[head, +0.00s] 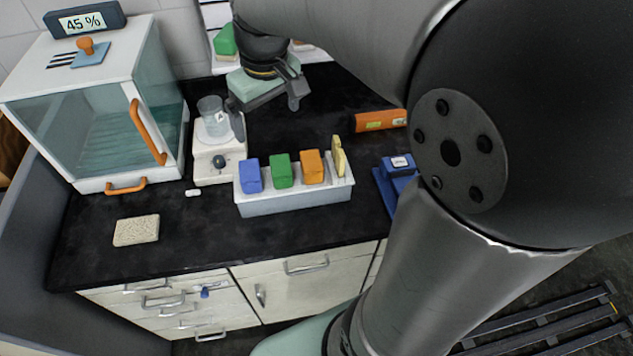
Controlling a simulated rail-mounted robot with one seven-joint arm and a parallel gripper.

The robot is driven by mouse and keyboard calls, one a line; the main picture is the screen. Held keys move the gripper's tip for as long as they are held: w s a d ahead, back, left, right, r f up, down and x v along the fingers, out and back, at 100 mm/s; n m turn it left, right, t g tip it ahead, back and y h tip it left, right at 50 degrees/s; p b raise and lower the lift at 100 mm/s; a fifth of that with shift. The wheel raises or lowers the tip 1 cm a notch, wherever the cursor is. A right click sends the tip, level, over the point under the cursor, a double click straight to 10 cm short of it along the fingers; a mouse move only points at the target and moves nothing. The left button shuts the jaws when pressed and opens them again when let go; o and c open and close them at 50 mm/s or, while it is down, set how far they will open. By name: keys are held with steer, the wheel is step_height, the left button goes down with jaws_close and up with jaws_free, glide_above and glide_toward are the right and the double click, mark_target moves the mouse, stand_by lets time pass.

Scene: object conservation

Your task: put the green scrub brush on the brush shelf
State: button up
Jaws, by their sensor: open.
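A green block-shaped item (224,40), which may be the scrub brush, sits on a white shelf (225,68) at the back, beside my wrist and partly cut by it. A second green block (282,172) stands upright in a white rack (290,205) between a blue block and an orange block. I cannot tell from their shape which green item is the brush. My gripper (265,106) is open with its fingers apart, pointing down over the back of the counter, in front of the shelf. I see nothing between the fingers. My arm and wrist hide part of the shelf.
A glass-fronted cabinet (95,110) stands left. A white device with a beaker (217,160) is left of the rack. An orange box (380,120) and a blue device (397,168) are right. A beige sponge (136,230) lies front left. The front counter is mostly clear.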

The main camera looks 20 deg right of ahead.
steer(key=s+d+f+m, duration=0.1)
steer(key=s+f, duration=0.3)
steer(key=s, duration=0.4)
steer(key=s+d+f+m, duration=0.1)
steer(key=s+f+m, duration=0.1)
steer(key=s+f, duration=0.3)
steer(key=s, duration=0.3)
steer(key=shift+s+m, duration=0.35)
steer(key=shift+m, duration=0.05)
